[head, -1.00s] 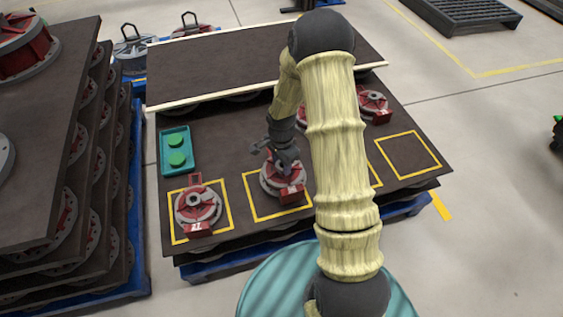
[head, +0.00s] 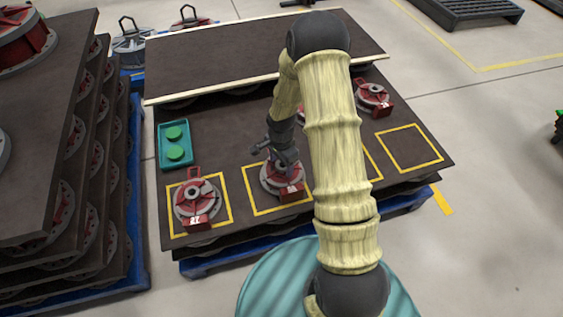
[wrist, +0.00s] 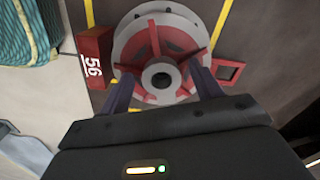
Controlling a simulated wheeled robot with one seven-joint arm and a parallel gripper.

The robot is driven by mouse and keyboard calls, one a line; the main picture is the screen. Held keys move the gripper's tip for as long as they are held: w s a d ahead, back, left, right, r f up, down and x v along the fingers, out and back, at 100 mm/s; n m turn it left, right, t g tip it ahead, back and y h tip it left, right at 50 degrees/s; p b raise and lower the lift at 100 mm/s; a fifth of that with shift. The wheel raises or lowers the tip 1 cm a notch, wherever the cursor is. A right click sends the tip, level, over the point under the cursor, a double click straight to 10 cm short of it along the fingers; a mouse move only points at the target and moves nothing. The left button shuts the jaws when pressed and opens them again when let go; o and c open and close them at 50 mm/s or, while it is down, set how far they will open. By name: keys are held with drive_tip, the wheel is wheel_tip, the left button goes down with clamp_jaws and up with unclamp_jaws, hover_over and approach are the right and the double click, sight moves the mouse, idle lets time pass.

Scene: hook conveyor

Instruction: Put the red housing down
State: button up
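A red and grey housing (head: 291,189) stands upright in the second yellow square from the left on the dark board, partly over its far line. In the wrist view this housing (wrist: 172,36) shows a grey ring, red spokes, a central hub and a red block marked 56. My gripper (head: 283,160) is above it in the head view. In the wrist view my gripper (wrist: 163,80) has its two fingers apart, one on each side of the hub, with a gap visible at both sides. My gripper looks open. My arm hides part of the board.
Another red housing (head: 197,202) stands in the leftmost square, and one (head: 373,99) stands at the back right. The rightmost yellow square (head: 408,148) is empty. A teal tray (head: 175,163) with green discs lies at the back left. A raised board (head: 220,62) borders the rear.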

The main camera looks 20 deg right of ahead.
wheel_tip(320, 180, up, 12)
drive_tip(key=p, duration=0.4)
drive_tip(key=shift+p, duration=0.35)
drive_tip(key=shift+r, duration=0.1)
drive_tip(key=s+a+r+n+t, duration=0.2)
drive_tip(key=s+r+n, duration=1.1)
drive_tip(key=s+r, duration=0.1)
drive_tip(key=shift+s+a+r+n+t, duration=0.15)
drive_tip(key=shift+s+r+n+t, duration=0.15)
drive_tip(key=shift+s, duration=0.6)
